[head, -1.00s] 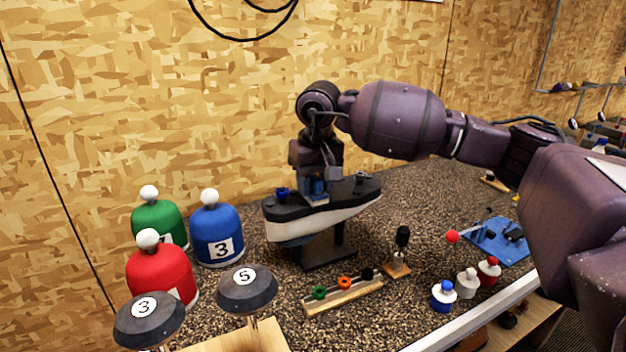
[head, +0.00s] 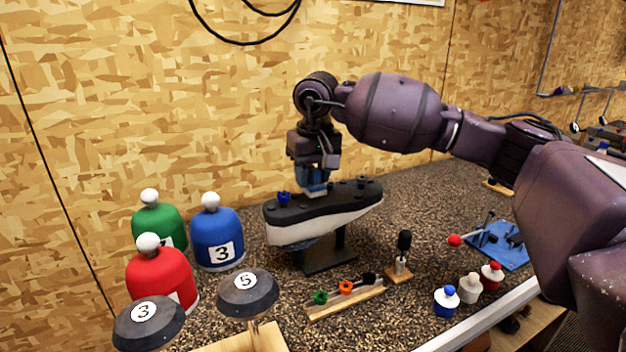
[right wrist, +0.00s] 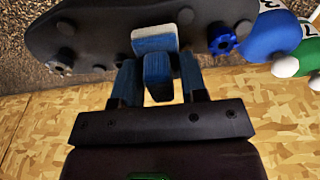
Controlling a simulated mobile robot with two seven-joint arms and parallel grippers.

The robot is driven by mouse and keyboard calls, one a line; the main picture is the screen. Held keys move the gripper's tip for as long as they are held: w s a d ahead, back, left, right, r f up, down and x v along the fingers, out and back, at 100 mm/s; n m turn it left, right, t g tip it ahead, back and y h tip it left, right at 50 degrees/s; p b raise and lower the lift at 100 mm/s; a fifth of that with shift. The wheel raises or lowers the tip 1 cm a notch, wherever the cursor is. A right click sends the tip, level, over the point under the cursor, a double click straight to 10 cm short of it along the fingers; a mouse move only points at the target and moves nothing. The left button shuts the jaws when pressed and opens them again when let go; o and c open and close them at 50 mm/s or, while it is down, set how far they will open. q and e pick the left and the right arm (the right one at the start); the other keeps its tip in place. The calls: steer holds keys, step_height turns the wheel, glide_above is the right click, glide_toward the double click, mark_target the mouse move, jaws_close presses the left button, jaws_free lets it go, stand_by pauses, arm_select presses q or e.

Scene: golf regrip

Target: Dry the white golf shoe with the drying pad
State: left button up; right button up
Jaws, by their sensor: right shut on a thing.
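The white golf shoe (head: 325,222) is held upside down on a dark stand (head: 330,254), its black sole (head: 345,197) facing up. The sole has a blue cleat (head: 284,197) near its left end and a grey cleat (head: 361,182) near its right. My right gripper (head: 314,184) points down over the middle of the sole. It is shut on the drying pad (head: 313,192), a blue block with a pale face that also shows in the right wrist view (right wrist: 156,40). I cannot tell whether the pad touches the sole. My left gripper is not in view.
Green (head: 158,226), blue (head: 219,240) and red (head: 163,275) covers stand left of the shoe. Two dark club heads (head: 248,291) are at front left. A wooden rack (head: 345,299), small bottles (head: 470,288) and a blue fixture (head: 500,247) lie in front and right.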

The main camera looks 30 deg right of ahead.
steer(key=shift+r+p, duration=0.75)
steer(key=shift+r, duration=1.75)
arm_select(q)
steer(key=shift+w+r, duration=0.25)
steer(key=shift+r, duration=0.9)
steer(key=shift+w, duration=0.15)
